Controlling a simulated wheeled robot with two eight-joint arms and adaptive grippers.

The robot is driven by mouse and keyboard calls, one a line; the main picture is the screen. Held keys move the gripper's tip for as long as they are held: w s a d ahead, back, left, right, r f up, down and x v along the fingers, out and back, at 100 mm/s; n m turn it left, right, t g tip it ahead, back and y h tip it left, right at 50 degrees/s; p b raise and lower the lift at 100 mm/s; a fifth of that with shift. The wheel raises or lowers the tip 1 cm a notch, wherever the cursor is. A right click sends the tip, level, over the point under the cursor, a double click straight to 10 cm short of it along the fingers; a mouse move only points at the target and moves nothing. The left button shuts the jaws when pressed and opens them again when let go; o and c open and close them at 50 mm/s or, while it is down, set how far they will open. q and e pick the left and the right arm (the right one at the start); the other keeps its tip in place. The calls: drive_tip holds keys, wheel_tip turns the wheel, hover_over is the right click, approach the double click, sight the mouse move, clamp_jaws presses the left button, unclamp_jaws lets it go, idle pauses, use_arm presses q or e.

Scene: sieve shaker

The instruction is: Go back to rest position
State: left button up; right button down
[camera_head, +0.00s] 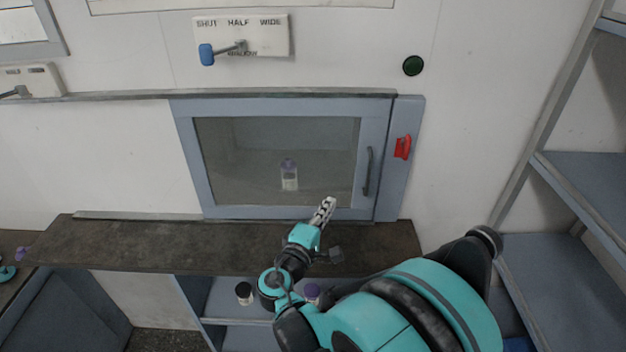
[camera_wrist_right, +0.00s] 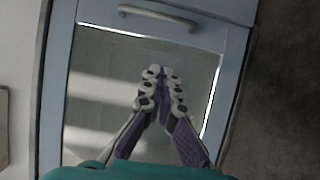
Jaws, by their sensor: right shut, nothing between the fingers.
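My right gripper (camera_head: 326,208) is shut and empty. It is in front of the lower edge of the blue-grey framed glass door (camera_head: 184,150), above the dark ledge (camera_head: 150,245). In the right wrist view the right gripper (camera_wrist_right: 160,75) has its fingertips together, with the glass pane and the door handle (camera_wrist_right: 158,17) beyond them. Nothing is between the fingers. My left gripper does not clearly show; only a small teal part is at the far left edge of the head view.
A white bottle with a purple cap (camera_head: 289,178) stands behind the glass. A red latch (camera_head: 403,147) is right of the door. A blue-knobbed lever (camera_head: 207,54) and a dark green button (camera_head: 413,66) are above. A shelf rack (camera_head: 590,185) stands at right. Small jars (camera_head: 244,292) sit below the ledge.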

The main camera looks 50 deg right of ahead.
drive_tip(key=w+a+f+m+t+y, duration=0.15)
drive_tip(key=w+a+f+y, duration=0.25)
drive_tip(key=a+f+y, duration=0.6)
drive_tip(key=a+r+m+t+y, duration=0.1)
drive_tip(key=a+y, duration=0.6)
drive_tip(key=a, duration=1.4)
drive_tip(key=shift+s+a+t+y, duration=0.3)
drive_tip(key=shift+s+a+t, duration=0.05)
drive_tip(key=shift+a, duration=0.05)
